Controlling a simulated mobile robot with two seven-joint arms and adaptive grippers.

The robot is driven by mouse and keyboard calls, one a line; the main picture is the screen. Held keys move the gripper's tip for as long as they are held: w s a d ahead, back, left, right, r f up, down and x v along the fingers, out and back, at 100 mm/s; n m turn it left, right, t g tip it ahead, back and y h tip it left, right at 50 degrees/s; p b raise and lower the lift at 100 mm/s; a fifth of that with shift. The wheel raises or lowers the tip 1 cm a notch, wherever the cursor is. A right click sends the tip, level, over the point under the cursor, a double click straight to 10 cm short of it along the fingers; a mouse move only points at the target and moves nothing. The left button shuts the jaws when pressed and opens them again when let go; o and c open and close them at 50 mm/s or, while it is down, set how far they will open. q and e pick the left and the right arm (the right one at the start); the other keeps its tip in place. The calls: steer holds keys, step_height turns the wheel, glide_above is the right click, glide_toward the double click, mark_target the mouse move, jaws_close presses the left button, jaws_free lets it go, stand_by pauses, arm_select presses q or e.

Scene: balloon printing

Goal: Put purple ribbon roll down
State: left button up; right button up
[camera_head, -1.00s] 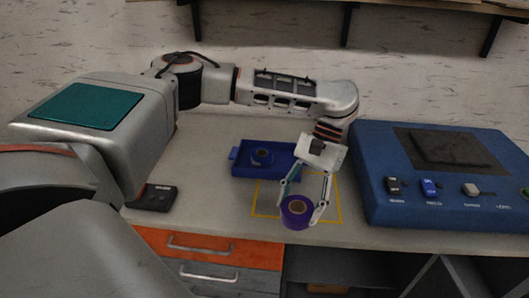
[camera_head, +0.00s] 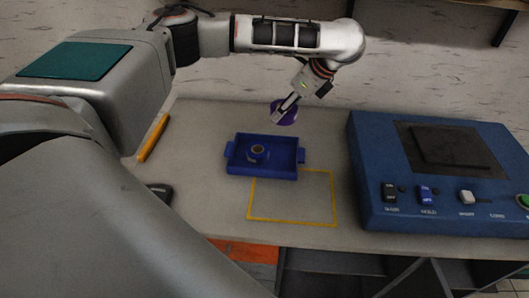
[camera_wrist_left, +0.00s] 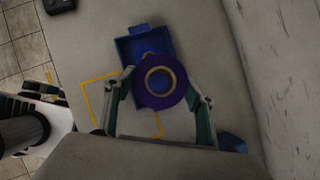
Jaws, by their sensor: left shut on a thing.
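The purple ribbon roll (camera_head: 283,112) is held in my left gripper (camera_head: 285,106), raised above the table behind the blue tray in the head view. In the left wrist view the roll (camera_wrist_left: 160,81) sits between the two fingers of my left gripper (camera_wrist_left: 160,88), its hollow core facing the camera. The blue tray (camera_head: 291,172) lies on the table, with a small dark blue ring-shaped part (camera_head: 257,152) in its left half. In the wrist view the tray (camera_wrist_left: 133,47) is partly hidden by the roll.
A yellow outlined rectangle (camera_head: 290,220) on the table in front of the tray is empty. A large blue machine (camera_head: 372,180) with switches stands to the right. An orange-yellow stick (camera_head: 153,138) and a black device (camera_head: 160,193) lie at the left.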

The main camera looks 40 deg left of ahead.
arm_select(q)
steer(key=m+b, duration=0.1)
steer(key=b, duration=0.3)
glide_above(276, 157)
steer(key=d, duration=0.2)
steer(key=shift+t, duration=0.3)
steer(key=f, duration=1.3)
steer(key=shift+d+f, duration=0.2)
steer(key=shift+f, duration=0.95)
step_height(276, 157, down, 4)
steer(key=shift+b, duration=0.9)
steer(key=shift+r, duration=0.1)
arm_select(e)
steer(key=a+f, duration=0.1)
steer(key=w+a+f, duration=0.1)
steer(key=shift+w+f+y, duration=0.1)
steer(key=shift+f+y, duration=0.3)
